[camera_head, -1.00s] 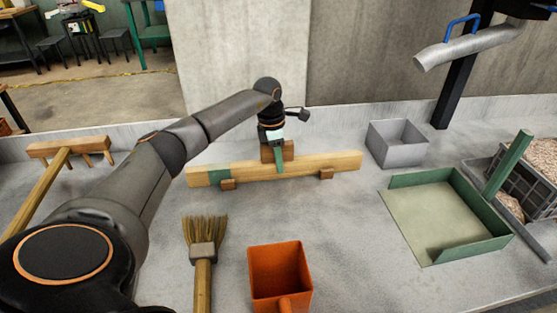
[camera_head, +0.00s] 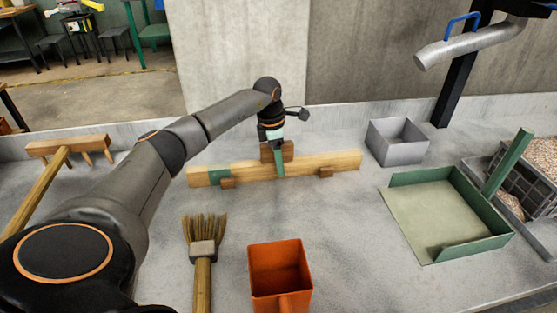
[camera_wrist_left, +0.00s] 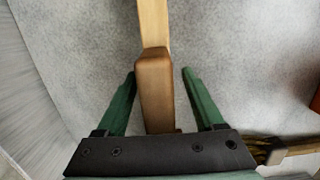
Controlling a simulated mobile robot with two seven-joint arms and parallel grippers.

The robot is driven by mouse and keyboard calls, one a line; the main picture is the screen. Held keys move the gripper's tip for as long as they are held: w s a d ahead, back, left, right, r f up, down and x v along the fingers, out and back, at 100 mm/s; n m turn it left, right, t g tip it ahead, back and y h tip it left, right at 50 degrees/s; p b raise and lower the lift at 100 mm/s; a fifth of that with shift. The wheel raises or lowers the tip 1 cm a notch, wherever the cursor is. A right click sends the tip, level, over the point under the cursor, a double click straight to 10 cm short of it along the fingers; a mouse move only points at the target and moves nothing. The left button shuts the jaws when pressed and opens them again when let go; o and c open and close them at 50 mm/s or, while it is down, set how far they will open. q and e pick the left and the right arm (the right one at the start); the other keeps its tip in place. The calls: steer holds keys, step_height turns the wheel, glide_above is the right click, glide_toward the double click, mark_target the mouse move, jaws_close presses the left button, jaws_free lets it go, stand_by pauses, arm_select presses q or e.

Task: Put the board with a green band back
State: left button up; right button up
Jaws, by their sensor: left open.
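The long wooden board (camera_head: 325,164) has a green band (camera_head: 217,174) near its left end. My left gripper (camera_head: 278,165) is at that middle part, pointing down. In the left wrist view its green fingers (camera_wrist_left: 158,73) are open, one on each side of the brown grip (camera_wrist_left: 155,95), with gaps visible. The pale board (camera_wrist_left: 153,22) runs away beyond the grip. My right gripper is not in view.
A brush (camera_head: 203,250) and an orange scoop (camera_head: 279,272) lie in front. A grey box (camera_head: 397,143) and a green-walled tray (camera_head: 470,247) are to the right. A wooden rake (camera_head: 68,146) is at the left. A low wall runs behind the counter.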

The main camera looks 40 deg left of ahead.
arm_select(q)
steer(key=r, duration=0.4)
steer(key=r+p, duration=0.1)
steer(key=r, duration=0.3)
steer(key=s+a+r, duration=0.1)
steer(key=r, duration=0.3)
steer(key=shift+r+p, duration=0.15)
steer(key=shift+p, duration=0.2)
steer(key=shift+s+d, duration=0.1)
